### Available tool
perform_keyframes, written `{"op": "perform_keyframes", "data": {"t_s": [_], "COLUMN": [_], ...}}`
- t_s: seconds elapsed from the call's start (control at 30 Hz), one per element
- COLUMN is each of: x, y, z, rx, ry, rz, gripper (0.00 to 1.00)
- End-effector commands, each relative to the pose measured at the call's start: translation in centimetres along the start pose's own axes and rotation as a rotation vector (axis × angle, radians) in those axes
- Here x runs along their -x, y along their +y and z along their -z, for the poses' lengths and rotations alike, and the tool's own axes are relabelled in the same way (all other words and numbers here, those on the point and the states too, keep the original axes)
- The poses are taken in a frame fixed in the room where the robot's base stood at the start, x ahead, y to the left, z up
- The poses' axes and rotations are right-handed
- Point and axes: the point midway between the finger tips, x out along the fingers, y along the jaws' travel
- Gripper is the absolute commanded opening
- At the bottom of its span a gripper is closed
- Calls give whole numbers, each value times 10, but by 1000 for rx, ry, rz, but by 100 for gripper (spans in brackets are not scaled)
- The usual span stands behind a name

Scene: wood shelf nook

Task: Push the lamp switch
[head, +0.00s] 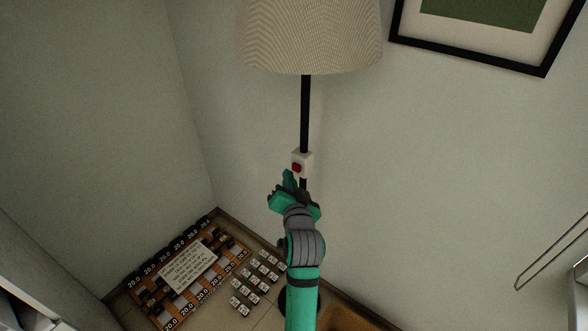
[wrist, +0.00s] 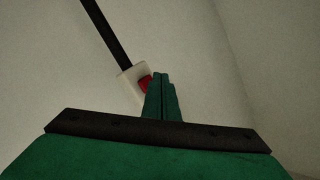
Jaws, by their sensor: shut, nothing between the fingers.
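A lamp with a pale woven shade (head: 311,38) and a thin black pole (head: 305,112) stands near the corner. Its switch is a red button (head: 297,167) on a white box (head: 304,158) fixed to the pole. In the wrist view the red button (wrist: 146,82) is partly hidden behind my fingertips, on the white box (wrist: 130,84). My gripper (head: 288,178) is shut and empty, just below and in front of the box. The shut fingers (wrist: 159,80) overlap the button's right side in the wrist view; I cannot tell whether they touch it.
A wooden rack with several dark pieces and a paper card (head: 190,270) lies at the lower left, beside several small labelled blocks (head: 258,275). A framed picture (head: 470,42) hangs on the wall, upper right. A brown wooden edge (head: 345,318) shows at the bottom. Space around the switch is clear.

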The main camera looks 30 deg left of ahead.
Motion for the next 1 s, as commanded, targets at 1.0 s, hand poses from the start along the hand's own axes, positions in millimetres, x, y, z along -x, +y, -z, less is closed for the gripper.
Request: {"op": "perform_keyframes", "data": {"t_s": [1.0], "x": [41], "y": [-30], "z": [-30], "rx": [0], "ry": [-1], "rz": [0], "gripper": [0]}}
